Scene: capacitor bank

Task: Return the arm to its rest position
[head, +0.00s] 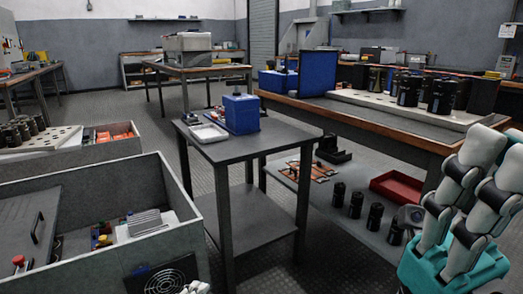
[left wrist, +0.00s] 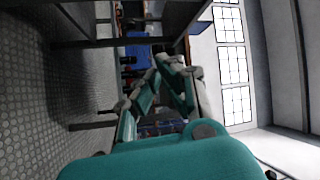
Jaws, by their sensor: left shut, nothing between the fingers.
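My left gripper (left wrist: 172,66) shows in the left wrist view, with teal and grey fingers reaching away from its large teal body. Its fingers come together at the tips, and I see nothing held between them. A small pale piece shows at the bottom edge of the head view, too cut off to identify.
A dark table (head: 240,150) with a blue bin (head: 241,113) stands in the middle. A grey crate (head: 95,262) is at lower left. A workbench (head: 400,138) with black capacitors (head: 408,90) runs along the right. Patterned floor (head: 115,106) is open behind the crate.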

